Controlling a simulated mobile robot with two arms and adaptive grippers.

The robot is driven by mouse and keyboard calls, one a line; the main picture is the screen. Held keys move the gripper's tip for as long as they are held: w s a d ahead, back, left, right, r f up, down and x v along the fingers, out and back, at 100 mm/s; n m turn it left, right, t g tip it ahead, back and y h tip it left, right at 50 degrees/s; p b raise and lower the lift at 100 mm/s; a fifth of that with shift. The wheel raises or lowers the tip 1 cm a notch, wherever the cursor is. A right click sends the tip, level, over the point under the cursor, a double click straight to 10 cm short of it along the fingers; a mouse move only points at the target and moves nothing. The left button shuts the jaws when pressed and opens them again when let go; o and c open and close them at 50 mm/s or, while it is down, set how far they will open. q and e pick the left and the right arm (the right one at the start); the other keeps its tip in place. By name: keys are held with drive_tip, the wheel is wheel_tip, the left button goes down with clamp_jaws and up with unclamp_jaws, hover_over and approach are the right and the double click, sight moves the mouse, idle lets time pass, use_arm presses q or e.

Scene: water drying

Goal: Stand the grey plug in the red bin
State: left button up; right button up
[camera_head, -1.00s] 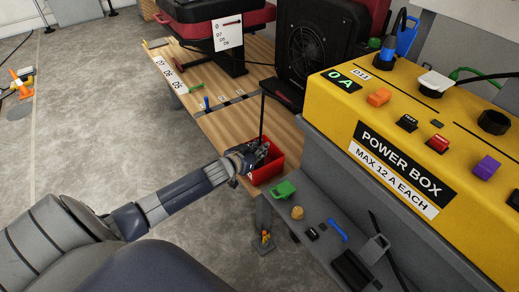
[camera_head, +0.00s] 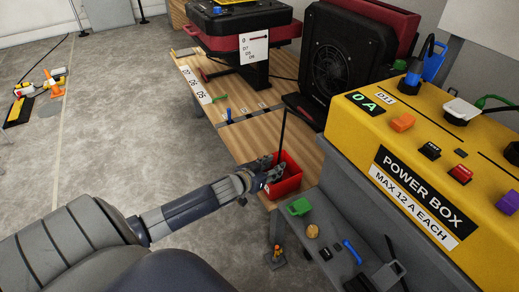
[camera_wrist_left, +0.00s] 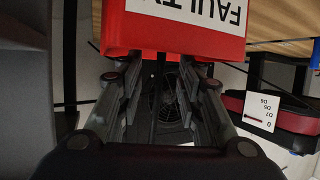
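The red bin (camera_head: 287,186) stands on the wooden bench in the head view. Its wall with the "FAULTY" label (camera_wrist_left: 188,18) fills the top of the left wrist view. A thin black cable (camera_head: 281,130) rises steeply from the bin, leaning slightly right. The grey plug's body cannot be made out; the bin and fingers hide the cable's lower end. My left gripper (camera_head: 270,169) is at the bin's left rim. In the left wrist view its fingers stand apart with a visible gap between them, their tips hidden behind the bin wall. My right gripper is not in view.
The yellow power box (camera_head: 355,135) stands right of the bin. A green part (camera_head: 299,206) and several small parts lie on the grey ledge (camera_head: 335,210) in front of it. A black fan (camera_head: 335,70) stands behind. The bench's left part is mostly clear.

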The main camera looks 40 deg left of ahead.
use_arm(q)
drive_tip(key=p+v, duration=0.2)
drive_tip(key=v, duration=0.6)
drive_tip(key=s+d+f+g+y, duration=0.1)
drive_tip(key=s+d+f+g, duration=0.25)
drive_tip(key=s+f, duration=0.35)
drive_tip(key=s+d+f+g, duration=0.3)
drive_tip(key=s+d+f, duration=0.1)
drive_tip(key=f, duration=0.5)
drive_tip(key=s+d+f+m+g, duration=0.1)
drive_tip(key=s+d+f+g, duration=0.1)
drive_tip(key=s+d, duration=0.3)
drive_tip(key=s+d+f+m+g+h, duration=0.1)
drive_tip(key=s+d+f+g, duration=0.1)
drive_tip(key=s+d+f, duration=0.2)
drive_tip(key=shift+s+d+f, duration=0.25)
drive_tip(key=shift+s+d, duration=0.45)
drive_tip(key=shift+s, duration=0.55)
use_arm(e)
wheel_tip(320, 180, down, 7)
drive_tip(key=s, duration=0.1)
use_arm(q)
drive_tip(key=shift+g, duration=0.25)
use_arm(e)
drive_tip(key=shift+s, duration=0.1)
